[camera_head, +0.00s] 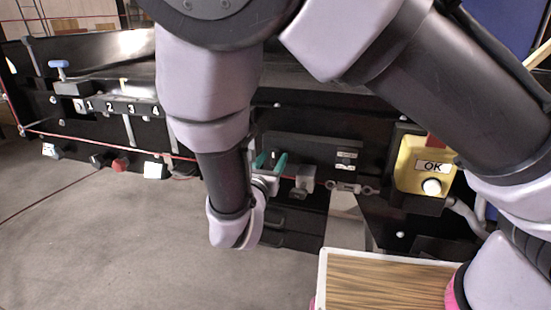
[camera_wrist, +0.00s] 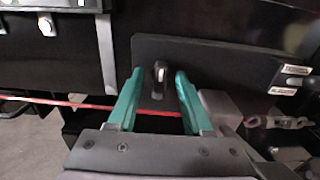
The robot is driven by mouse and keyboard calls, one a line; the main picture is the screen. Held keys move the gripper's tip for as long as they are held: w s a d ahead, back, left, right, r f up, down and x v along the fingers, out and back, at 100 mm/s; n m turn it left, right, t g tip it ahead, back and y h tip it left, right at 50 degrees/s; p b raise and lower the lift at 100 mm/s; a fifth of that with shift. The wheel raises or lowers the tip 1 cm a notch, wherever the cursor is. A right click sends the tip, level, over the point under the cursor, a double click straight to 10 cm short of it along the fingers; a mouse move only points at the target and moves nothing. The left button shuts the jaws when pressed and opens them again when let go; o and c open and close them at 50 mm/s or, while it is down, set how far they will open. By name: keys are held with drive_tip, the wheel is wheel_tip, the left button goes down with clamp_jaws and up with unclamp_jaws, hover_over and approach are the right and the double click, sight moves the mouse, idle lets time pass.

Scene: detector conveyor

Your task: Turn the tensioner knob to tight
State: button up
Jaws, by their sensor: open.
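The tensioner knob (camera_wrist: 158,88), small and dark with a pale highlight on its upper part, is on a black plate (camera_wrist: 222,66) in the wrist view. It looks upright. My gripper (camera_wrist: 159,74) is open, with one green finger on each side of the knob; I cannot tell whether either touches it. In the head view my gripper (camera_head: 270,162) is in front of the same plate (camera_head: 318,148), and the knob cannot be made out there. Two small white labels (camera_wrist: 289,80) sit at the plate's right end, too small to read surely.
A yellow OK box (camera_head: 412,165) with a white button is right of the plate. A grey bracket (camera_head: 303,180) and a metal link (camera_head: 350,188) lie just right of my gripper. A red cord (camera_wrist: 60,102) runs along the machine. A wood-topped tray (camera_head: 385,282) is in front.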

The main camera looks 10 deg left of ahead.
clamp_jaws()
drive_tip(key=shift+m, duration=0.3)
drive_tip(key=m, duration=0.3)
drive_tip(key=shift+d+m, duration=0.1)
drive_tip(key=shift+m, duration=0.2)
drive_tip(key=m, duration=0.3)
drive_tip(key=shift+m, duration=0.4)
drive_tip(key=m, duration=0.4)
drive_tip(key=shift+d+f, duration=0.1)
drive_tip(key=shift+m, duration=2.3)
